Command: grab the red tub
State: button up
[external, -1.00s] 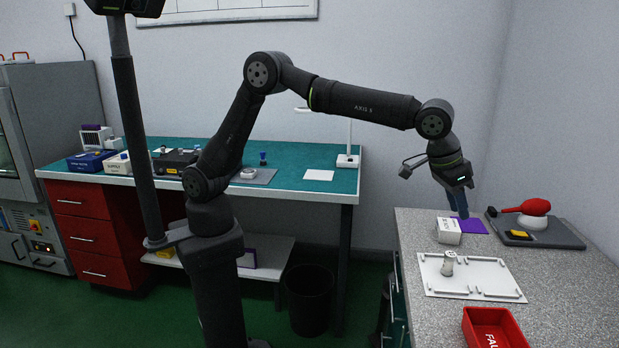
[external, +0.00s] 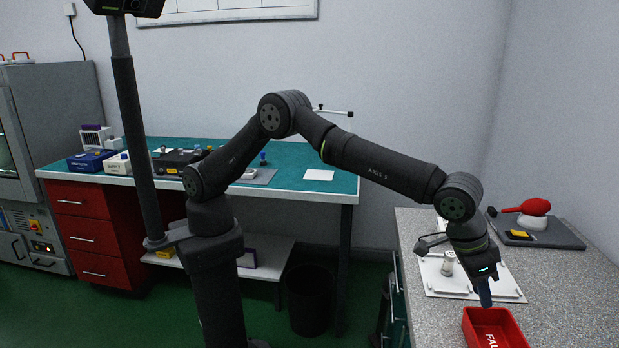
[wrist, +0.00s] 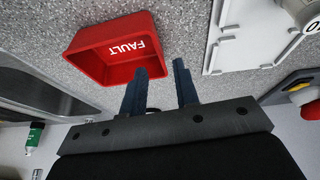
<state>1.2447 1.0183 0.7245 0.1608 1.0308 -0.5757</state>
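The red tub (external: 497,330) sits on the speckled counter at the lower right of the external view, its front cut off by the picture edge. White lettering "FAULT" shows on it. In the wrist view the tub (wrist: 92,68) lies at upper left, just beyond the fingertips. My gripper (external: 486,303) points down over the tub's back edge in the external view. In the wrist view my gripper (wrist: 161,68) has its two blue fingers apart with nothing between them. I cannot tell whether a finger touches the tub's rim.
A white fixture plate (external: 440,278) with a small cylindrical part (external: 448,264) on it lies behind the tub. A dark mat (external: 560,238) holding a red-handled item (external: 530,207) lies farther back. Bare counter (external: 570,295) is free right of the tub.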

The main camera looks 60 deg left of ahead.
aim_at(486, 311)
jog(key=shift+x, duration=3.1)
grip_shut()
